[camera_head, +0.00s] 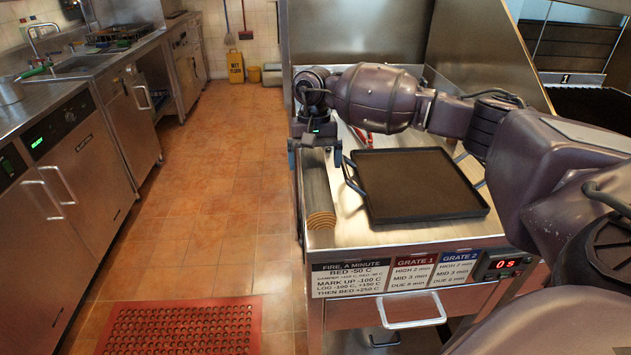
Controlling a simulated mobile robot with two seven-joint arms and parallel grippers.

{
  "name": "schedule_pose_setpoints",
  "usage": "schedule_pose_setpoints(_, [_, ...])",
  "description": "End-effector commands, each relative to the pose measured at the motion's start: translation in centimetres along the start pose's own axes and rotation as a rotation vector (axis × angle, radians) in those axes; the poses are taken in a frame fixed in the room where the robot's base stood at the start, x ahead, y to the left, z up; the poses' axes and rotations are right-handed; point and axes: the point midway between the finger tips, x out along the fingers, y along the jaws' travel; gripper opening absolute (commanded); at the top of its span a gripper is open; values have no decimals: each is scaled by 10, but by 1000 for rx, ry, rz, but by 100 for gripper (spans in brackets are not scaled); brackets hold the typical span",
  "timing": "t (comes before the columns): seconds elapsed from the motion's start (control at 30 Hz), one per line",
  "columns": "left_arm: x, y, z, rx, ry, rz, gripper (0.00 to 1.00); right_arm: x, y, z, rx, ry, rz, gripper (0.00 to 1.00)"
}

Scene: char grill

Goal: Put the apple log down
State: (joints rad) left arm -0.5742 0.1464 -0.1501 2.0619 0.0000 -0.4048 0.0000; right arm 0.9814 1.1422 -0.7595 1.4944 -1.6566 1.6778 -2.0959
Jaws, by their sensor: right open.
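The apple log (317,190) is a long grey-barked piece with a pale ringed cut end facing me. It lies lengthwise along the left edge of the steel counter (345,236), left of a black pan. My right gripper (314,157) points down over the far part of the log. Its fingers are apart, one on each side of the log, and it is open. Whether a finger touches the bark I cannot tell. The gripper hides part of the log's far end. My left gripper is not in view.
The black flat pan (420,185) with side handles sits close to the log's right side. A red-handled tool (362,137) lies behind it. Signs and a red timer display (506,264) are on the counter front. The tiled floor (210,200) to the left is open.

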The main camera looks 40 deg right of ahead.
Motion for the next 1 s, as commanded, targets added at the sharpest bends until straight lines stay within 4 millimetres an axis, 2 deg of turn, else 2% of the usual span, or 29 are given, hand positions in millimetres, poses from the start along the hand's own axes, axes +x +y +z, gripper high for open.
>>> schedule_pose_setpoints(0.17, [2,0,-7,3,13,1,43,13,1,1,0,-1,0,96])
schedule_pose_setpoints(0.43, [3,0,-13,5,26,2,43,48,2,1,1,-1,0,96])
schedule_pose_setpoints(0.7, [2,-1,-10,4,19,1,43,51,2,1,1,1,0,94])
schedule_pose_setpoints(1.0, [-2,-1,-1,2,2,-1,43,50,2,1,1,1,0,48])
